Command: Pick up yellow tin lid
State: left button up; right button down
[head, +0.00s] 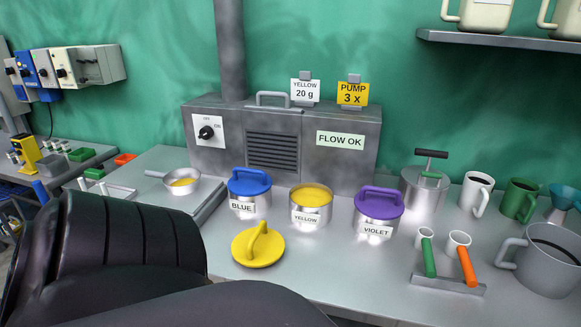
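The yellow tin lid (258,246), a round disc with an arched handle on top, lies on the grey counter, handle up. It is in front and to the left of the open tin labelled YELLOW (312,214), which shows yellow contents. A blue-lidded tin (249,188) labelled BLUE stands to the left of it. A purple-lidded tin (379,205) labelled VIOLET stands to the right. My dark arm fills the lower left, close to the camera, and hides part of the counter. Neither gripper shows in the head view.
A pan with yellow contents (181,184) sits on a raised plate at the left. A metal machine (284,143) stands behind the tins. At the right are a rack with green and orange handles (448,284), mugs and a large grey pot (545,262).

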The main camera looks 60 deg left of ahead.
aim_at(260, 246)
jog(key=u, duration=2.25)
